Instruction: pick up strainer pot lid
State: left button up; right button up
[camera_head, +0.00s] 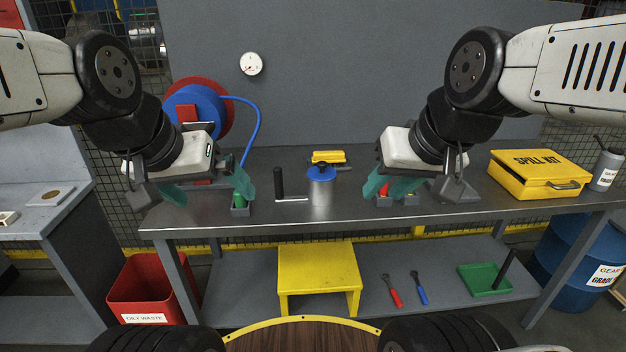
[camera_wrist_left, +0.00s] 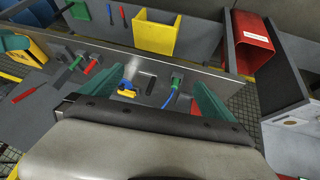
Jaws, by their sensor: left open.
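The strainer pot lid appears to be the blue disc (camera_head: 321,172) with a small dark knob, on top of an upright steel pot (camera_head: 320,195) on the grey bench. In the left wrist view the blue lid (camera_wrist_left: 127,84) shows small, beyond the fingers. My left gripper (camera_head: 208,190) is open and empty, left of the pot and apart from it. One of its teal fingers hangs just above a green-handled item. My right gripper (camera_head: 396,187) is to the right of the pot, its teal fingers apart with red and yellow items visible between them. Neither gripper touches the lid.
A black handle (camera_head: 279,182) stands left of the pot; a yellow block (camera_head: 328,157) lies behind. A blue hose reel (camera_head: 196,108) is behind my left arm. A yellow spill kit (camera_head: 540,174) lies at the right. A yellow step (camera_head: 318,275) is under the bench.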

aim_at(321, 173)
jog(key=u, duration=0.4)
jog(key=l+u, duration=0.25)
jog(key=u, duration=0.25)
jog(key=l+u, duration=0.25)
jog(key=u, duration=0.25)
jog(key=k+l+u, duration=0.1)
jog(key=u, duration=0.35)
jog(key=k+l+u, duration=0.15)
jog(key=l, duration=0.35)
jog(key=k+l+u, duration=0.15)
jog(key=k+l, duration=0.25)
jog(key=k+l+u, duration=0.15)
jog(key=k+l, duration=0.15)
jog(key=l, duration=0.2)
